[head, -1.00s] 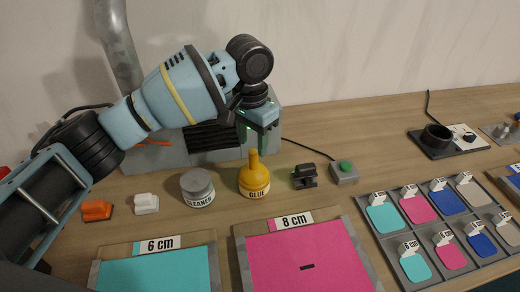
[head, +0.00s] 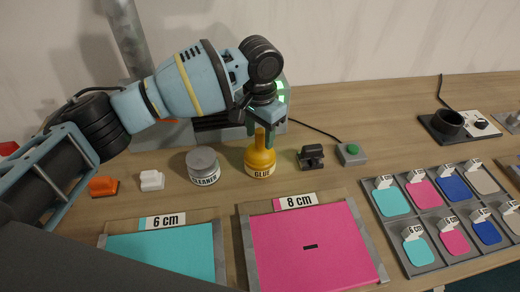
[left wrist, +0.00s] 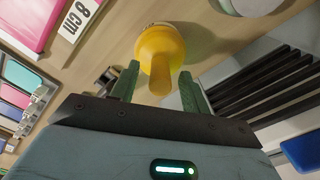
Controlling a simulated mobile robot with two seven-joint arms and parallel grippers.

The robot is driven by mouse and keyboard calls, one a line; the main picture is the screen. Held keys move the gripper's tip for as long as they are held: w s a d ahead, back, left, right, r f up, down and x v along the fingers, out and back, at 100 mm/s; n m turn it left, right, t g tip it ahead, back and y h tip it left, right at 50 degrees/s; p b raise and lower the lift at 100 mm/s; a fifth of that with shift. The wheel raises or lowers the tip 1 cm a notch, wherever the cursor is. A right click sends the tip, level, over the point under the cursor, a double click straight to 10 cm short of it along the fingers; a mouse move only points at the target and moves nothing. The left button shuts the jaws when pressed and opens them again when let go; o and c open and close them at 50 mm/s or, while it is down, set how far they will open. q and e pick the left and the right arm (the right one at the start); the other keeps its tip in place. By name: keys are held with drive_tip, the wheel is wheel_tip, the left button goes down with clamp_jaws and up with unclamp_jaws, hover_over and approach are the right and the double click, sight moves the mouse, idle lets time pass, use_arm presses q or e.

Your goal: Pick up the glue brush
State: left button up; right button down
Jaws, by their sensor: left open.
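The glue brush is the yellow handle standing upright in the yellow pot labelled GLUE (head: 260,160) on the wooden table. In the left wrist view the yellow handle (left wrist: 160,80) points toward the camera between the two green fingers. My left gripper (head: 261,138) is open, pointing down, with its fingers on either side of the upper handle. In the left wrist view the left gripper (left wrist: 156,88) shows a gap between its fingers and the handle. The lower brush is hidden inside the pot. My right gripper is not in view.
A grey CLEANER jar (head: 203,165) stands left of the pot. A black clamp-like piece (head: 311,157) and a green-button box (head: 351,153) stand to its right. A pink panel (head: 312,250) and a cyan panel (head: 165,255) lie in front. A patch tray (head: 405,250) is at right.

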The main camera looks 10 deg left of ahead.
use_arm(q)
wheel_tip(320, 180, down, 2)
drive_tip(key=shift+f, duration=0.1)
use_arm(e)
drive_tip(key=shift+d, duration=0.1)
use_arm(q)
clamp_jaws()
drive_tip(key=shift+r, duration=0.2)
drive_tip(key=shift+r, duration=0.45)
drive_tip(key=r, duration=0.2)
drive_tip(key=shift+s+d+r, duration=0.3)
drive_tip(key=shift+s+d, duration=0.1)
drive_tip(key=s+d+r+p, duration=0.1)
drive_tip(key=s+d, duration=0.9)
drive_tip(key=shift+s+d+r, duration=0.15)
drive_tip(key=shift+d, duration=0.25)
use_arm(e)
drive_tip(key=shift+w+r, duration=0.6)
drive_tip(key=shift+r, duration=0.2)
